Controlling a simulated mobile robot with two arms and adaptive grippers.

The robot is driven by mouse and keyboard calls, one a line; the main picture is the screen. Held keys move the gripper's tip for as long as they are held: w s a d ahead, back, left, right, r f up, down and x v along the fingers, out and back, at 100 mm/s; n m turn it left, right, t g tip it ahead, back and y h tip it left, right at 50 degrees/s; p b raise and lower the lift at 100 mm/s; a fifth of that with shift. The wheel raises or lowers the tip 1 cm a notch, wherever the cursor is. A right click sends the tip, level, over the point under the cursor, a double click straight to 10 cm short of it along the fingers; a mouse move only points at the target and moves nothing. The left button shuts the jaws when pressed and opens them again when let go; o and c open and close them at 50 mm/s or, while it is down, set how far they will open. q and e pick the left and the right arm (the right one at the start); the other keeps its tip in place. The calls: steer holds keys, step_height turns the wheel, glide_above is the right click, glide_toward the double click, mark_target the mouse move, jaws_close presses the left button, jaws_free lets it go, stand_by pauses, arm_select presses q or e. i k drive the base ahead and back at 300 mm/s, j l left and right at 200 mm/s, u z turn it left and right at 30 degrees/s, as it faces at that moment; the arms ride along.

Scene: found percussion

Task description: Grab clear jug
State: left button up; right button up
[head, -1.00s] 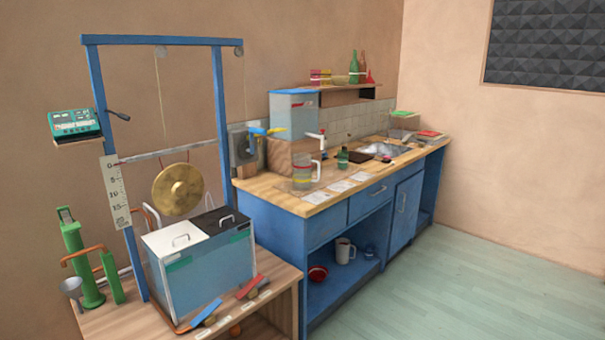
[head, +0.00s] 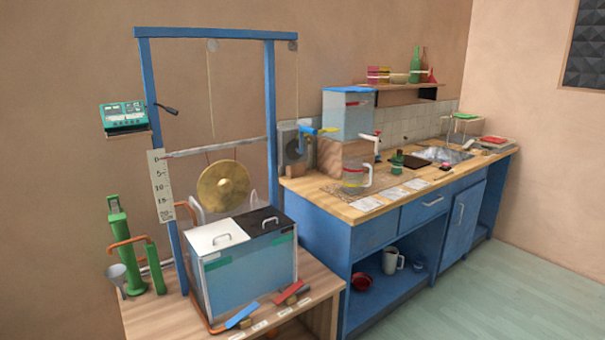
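The clear jug (head: 354,176) stands upright on the wooden counter (head: 325,203), with its handle to the right. Neither of my grippers is in the head view.
Paper cards (head: 367,203) lie along the counter's front edge, right of the jug. A blue frame with a brass gong (head: 223,186) and a lidded water tank (head: 246,276) occupy the lower table at left. Floor at lower right is clear.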

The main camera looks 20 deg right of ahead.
mark_target(353, 165)
steer(key=i+l+u, duration=0.2)
steer(key=l, duration=0.45)
steer(key=i+l+u, duration=0.2)
steer(key=l, duration=0.45)
steer(key=l+u, duration=0.25)
steer(key=l, duration=0.4)
steer(key=i+l+u, duration=0.2)
steer(key=l, duration=0.5)
steer(key=k, duration=0.1)
